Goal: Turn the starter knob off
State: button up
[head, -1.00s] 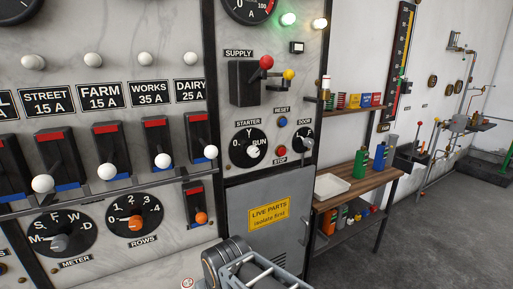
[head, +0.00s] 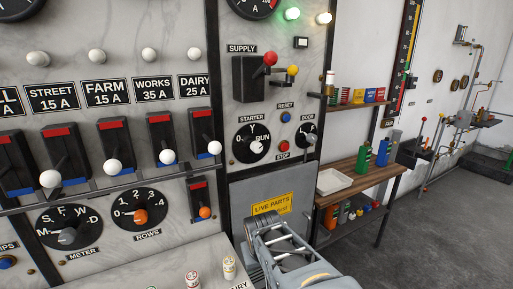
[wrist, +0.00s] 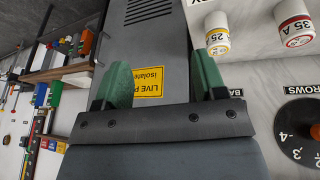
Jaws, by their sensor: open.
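The starter knob (head: 251,144) is a black round dial marked 0, Y and RUN on the marble panel, under a STARTER label. Its pale grip sits at the lower right of the dial, by RUN. In the wrist view my gripper (wrist: 160,82) has two green fingers wide apart with nothing between them. The yellow LIVE PARTS sign (wrist: 148,80) on the grey cabinet shows beyond them. I cannot make out the starter knob in the wrist view. In the head view my arm is low in front of the cabinet, below the knob; I cannot make out the fingertips there.
The red STOP button (head: 283,146), blue RESET button (head: 285,117) and DOOR knob (head: 309,137) are right of the starter. The supply lever (head: 265,66) is above. A wooden shelf table (head: 372,177) stands right. Fuses (head: 229,268) stand on a ledge at lower left.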

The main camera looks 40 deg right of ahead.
jog(key=w+d+r+t+h, duration=0.2)
jog(key=d+r, duration=0.2)
jog(key=d, duration=0.3)
jog(key=w+d+r+m+t+h, duration=0.1)
jog(key=d+r+t+h, duration=0.15)
jog(key=d, duration=0.35)
jog(key=w+d+r+t+h, duration=0.2)
jog(key=d+r+h, duration=0.1)
jog(key=d+r, duration=0.3)
jog(key=n+t+y, duration=0.6)
jog(key=t+y, duration=0.1)
jog(key=t, duration=0.1)
send_near(259, 149)
jog(key=w, duration=0.3)
jog(key=w+d+p, duration=0.1)
jog(key=w, duration=0.3)
jog(key=w+p, duration=0.1)
jog(key=w, duration=0.3)
jog(key=shift+w+d, duration=0.25)
jog(key=shift+d, duration=0.15)
jog(key=shift+c, duration=0.3)
jog(key=c, duration=0.9)
jog(key=shift+o, duration=0.2)
